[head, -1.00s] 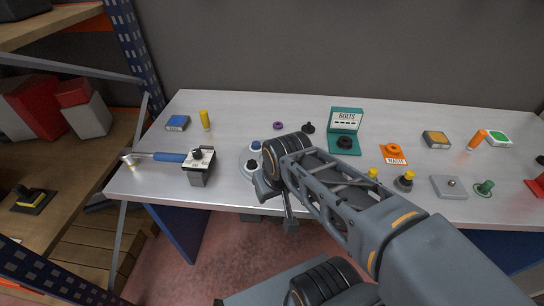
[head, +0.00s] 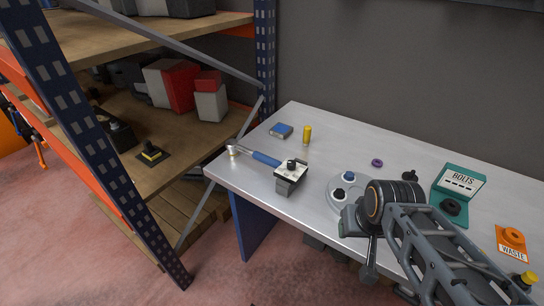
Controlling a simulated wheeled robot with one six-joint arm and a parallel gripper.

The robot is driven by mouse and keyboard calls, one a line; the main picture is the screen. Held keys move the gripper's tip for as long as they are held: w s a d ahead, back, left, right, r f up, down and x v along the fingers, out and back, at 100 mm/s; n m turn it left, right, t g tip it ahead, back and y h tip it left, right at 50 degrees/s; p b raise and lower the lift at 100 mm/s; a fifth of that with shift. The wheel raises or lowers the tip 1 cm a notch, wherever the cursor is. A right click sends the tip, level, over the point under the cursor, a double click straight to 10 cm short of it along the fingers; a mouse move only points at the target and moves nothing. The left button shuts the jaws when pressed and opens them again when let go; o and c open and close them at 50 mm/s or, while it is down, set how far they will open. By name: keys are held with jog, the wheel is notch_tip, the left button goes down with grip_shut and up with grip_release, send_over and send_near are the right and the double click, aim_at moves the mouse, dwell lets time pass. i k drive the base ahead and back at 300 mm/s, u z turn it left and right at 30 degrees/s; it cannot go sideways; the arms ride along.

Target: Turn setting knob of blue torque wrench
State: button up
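The blue torque wrench (head: 266,158) lies near the left end of the metal table, with its silver head toward the left table edge. Its right end meets a dark block (head: 285,186) with a pale top plate. A black knob (head: 291,164) stands on that plate; I cannot tell whether it belongs to the wrench. My gripper (head: 366,262) is at the front edge of the table, to the right of the block and apart from it. Its fingers are not clear in this view, and nothing can be seen held in it.
A round grey base (head: 348,184) with blue and black knobs stands between the block and my arm. The teal BOLTS holder (head: 459,182) is right. A shelf rack (head: 265,60) borders the table's left.

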aim_at(291, 164)
jog(key=z, duration=0.05)
jog(key=k, duration=0.45)
jog(key=u, duration=0.8)
jog(key=i, duration=0.7)
jog(key=z, duration=0.55)
